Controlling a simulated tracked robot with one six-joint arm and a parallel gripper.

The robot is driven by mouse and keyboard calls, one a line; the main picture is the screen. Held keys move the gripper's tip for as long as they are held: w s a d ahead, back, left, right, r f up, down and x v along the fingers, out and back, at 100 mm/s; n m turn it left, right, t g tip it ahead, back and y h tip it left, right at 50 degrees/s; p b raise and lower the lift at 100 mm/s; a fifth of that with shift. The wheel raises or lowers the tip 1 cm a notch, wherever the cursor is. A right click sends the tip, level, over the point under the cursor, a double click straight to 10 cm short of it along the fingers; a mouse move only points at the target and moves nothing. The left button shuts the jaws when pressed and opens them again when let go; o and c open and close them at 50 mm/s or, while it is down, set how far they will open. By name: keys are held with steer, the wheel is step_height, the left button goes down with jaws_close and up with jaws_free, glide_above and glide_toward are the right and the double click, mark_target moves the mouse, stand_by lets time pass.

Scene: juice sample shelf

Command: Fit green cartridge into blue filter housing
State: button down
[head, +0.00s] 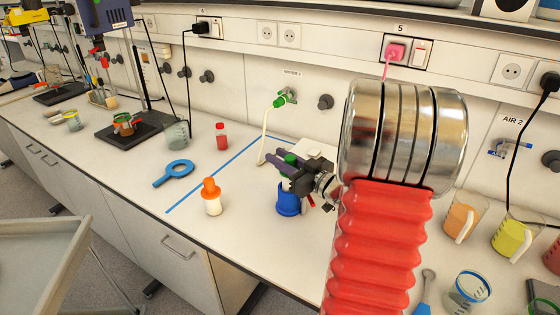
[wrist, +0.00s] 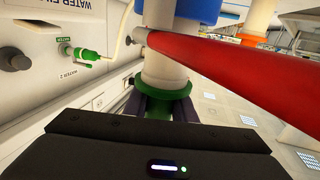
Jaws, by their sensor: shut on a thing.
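The green cartridge has a green top (head: 290,159) and a white body. My gripper (head: 284,166) is shut on it, above the blue filter housing (head: 288,204). White shows between the fingers and the housing; I cannot tell whether the lower end is inside it. In the wrist view, my fingers (wrist: 160,108) sit either side of the cartridge's green collar (wrist: 170,104), with a white body (wrist: 166,72) beyond. Part of the blue housing (wrist: 197,10) shows at the top edge. A red rod crosses the view and hides the part between.
An orange-capped white cartridge (head: 211,198) stands left of the housing, with a blue ring-shaped tool (head: 174,173) and a red bottle (head: 221,136) farther back. A green water connector (head: 283,99) with a white hose is on the wall.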

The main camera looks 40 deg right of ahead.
steer(key=shift+r, duration=0.65)
steer(key=shift+r, duration=0.35)
steer(key=shift+r, duration=0.35)
steer(key=c, duration=1.4)
jaws_free()
steer(key=shift+s, duration=0.1)
steer(key=s+d, duration=0.1)
steer(key=s, duration=1.2)
steer(key=shift+s, duration=0.3)
